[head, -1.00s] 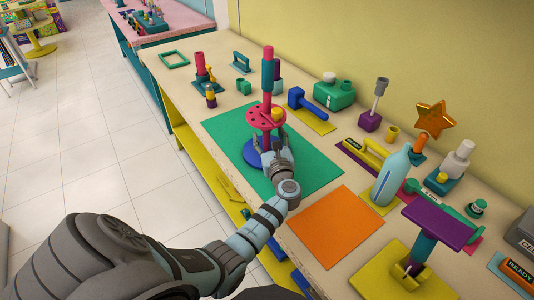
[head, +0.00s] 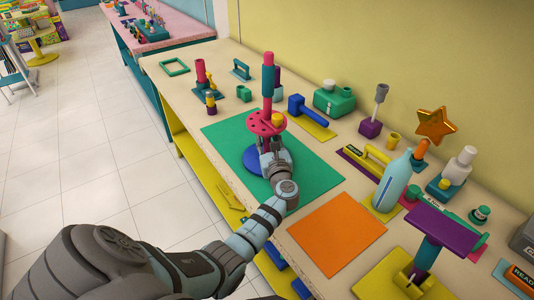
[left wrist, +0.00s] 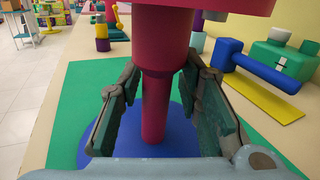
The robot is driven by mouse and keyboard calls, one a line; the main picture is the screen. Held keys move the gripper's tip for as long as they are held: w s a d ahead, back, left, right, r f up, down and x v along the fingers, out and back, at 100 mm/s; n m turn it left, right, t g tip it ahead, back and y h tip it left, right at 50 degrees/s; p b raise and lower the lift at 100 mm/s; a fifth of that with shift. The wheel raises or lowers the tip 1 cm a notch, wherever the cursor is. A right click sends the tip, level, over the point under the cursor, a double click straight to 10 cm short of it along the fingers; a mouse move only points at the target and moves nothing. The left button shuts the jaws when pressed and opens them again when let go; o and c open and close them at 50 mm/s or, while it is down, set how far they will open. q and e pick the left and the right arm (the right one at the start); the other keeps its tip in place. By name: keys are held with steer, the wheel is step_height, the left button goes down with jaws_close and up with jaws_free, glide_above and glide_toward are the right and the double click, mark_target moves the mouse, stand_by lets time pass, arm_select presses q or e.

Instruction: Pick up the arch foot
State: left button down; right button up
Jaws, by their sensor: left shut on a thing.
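The arch foot is a round blue base (head: 252,162) with a crimson post, standing on the green mat (head: 222,128). A pink-red disc with holes (head: 258,122) sits around the post, and a teal sleeve (head: 268,77) is higher up. My left gripper (head: 274,146) is at the post, below the disc and above the base. The hand hides part of the base in the head view. My right gripper is not in view.
A blue mallet-like piece (head: 312,110) on a yellow pad lies behind to the right. A light blue bottle (head: 391,182) and an orange mat (head: 337,232) are to the right. Red and yellow cylinders (head: 201,72) stand at the back left.

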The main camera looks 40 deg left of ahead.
mark_target(270, 77)
arm_select(q)
steer(key=shift+r, duration=0.2)
steer(key=shift+w+a+r, duration=0.1)
steer(key=shift+r, duration=0.2)
step_height(270, 77, up, 17)
steer(key=p, duration=0.6)
steer(key=shift+p, duration=0.3)
step_height(270, 77, up, 4)
steer(key=p, duration=0.5)
steer(key=shift+r, duration=0.15)
steer(key=shift+f, duration=0.2)
stand_by(0.7)
